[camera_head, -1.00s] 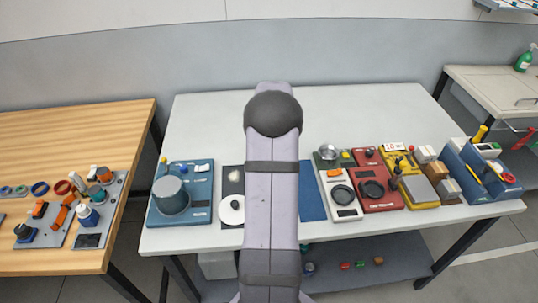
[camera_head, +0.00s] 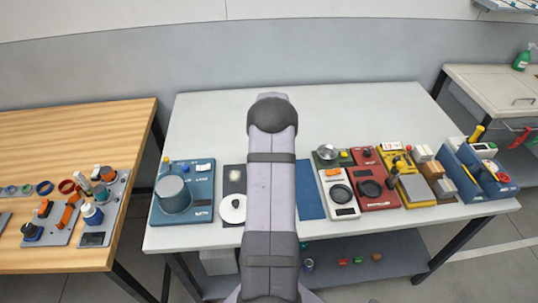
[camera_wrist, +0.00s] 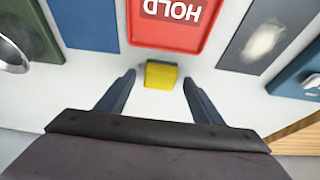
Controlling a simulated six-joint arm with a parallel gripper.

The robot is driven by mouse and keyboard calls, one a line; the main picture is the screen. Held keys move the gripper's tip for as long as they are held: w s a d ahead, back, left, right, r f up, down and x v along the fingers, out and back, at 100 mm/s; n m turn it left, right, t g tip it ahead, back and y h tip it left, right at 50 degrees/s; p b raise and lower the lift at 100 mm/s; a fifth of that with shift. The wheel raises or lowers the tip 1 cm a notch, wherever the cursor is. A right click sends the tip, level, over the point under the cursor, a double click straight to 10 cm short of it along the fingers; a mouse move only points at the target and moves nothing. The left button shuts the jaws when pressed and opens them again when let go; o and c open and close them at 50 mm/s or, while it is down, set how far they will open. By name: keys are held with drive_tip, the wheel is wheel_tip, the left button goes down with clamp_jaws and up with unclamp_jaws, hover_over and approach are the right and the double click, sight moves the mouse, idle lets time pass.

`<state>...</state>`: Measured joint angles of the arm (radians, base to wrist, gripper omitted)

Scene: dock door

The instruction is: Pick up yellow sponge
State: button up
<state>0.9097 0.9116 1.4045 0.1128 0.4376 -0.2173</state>
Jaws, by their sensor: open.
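A yellow sponge (camera_wrist: 161,75) lies on the white table in the wrist view. It sits just beyond and between the fingertips of my gripper (camera_wrist: 158,78), close to the edge of a red tray. My gripper is open, with one finger on each side and a gap to the sponge. In the head view my arm covers the middle of the table, and neither the sponge nor the gripper shows there.
A red tray marked HOLD (camera_wrist: 178,25) lies just past the sponge. A blue panel (camera_wrist: 85,24) and a dark panel (camera_wrist: 262,38) flank it. On the white table (camera_head: 360,115), a teal device (camera_head: 183,190) stands left and several devices stand right. The back is clear.

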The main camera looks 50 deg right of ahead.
drive_tip(key=c, duration=1.1)
drive_tip(key=shift+r, duration=0.1)
wheel_tip(320, 180, up, 10)
drive_tip(key=b, duration=0.3)
drive_tip(key=o, duration=0.3)
drive_tip(key=shift+c, duration=1.2)
